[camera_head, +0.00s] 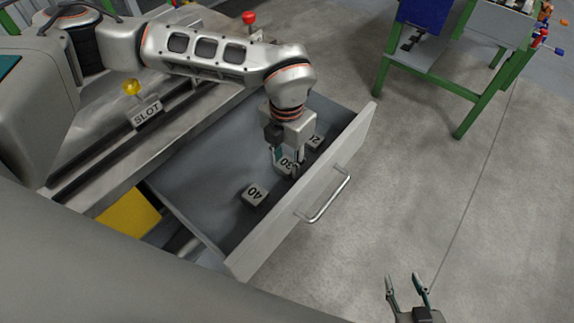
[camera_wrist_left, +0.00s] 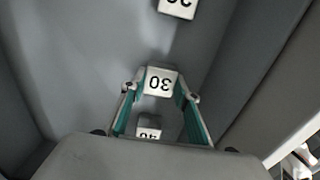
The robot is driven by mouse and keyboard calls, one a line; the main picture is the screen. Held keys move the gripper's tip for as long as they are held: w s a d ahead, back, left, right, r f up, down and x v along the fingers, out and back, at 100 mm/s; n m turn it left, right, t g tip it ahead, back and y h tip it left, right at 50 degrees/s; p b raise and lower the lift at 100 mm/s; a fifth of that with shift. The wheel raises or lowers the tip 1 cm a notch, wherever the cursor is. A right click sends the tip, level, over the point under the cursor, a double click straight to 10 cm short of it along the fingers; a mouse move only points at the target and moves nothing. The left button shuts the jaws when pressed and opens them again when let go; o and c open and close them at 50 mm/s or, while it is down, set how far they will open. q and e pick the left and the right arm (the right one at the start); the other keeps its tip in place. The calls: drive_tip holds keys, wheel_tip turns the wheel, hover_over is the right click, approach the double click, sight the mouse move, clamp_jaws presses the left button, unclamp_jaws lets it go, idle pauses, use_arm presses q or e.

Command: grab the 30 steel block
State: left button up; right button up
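The 30 steel block (camera_head: 287,162) is a small pale block in an open drawer, its number facing up. It also shows in the left wrist view (camera_wrist_left: 160,82), between the fingertips of my left gripper (camera_wrist_left: 160,90). That gripper (camera_head: 285,168) points down into the drawer, its fingers open on either side of the block, with small gaps appearing at both sides. The fingers partly cover the block in the head view. My right gripper (camera_head: 405,284) is open and empty at the bottom right, over the floor, away from the drawer.
A 40 block (camera_head: 254,194) lies nearer in the drawer (camera_head: 195,172); another numbered block (camera_head: 315,141) lies on the far side. The drawer front with its handle (camera_head: 328,198) stands close to my left gripper. A green-framed stand (camera_head: 470,85) is behind.

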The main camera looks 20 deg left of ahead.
use_arm(q)
clamp_jaws()
drive_tip(key=shift+r, duration=0.15)
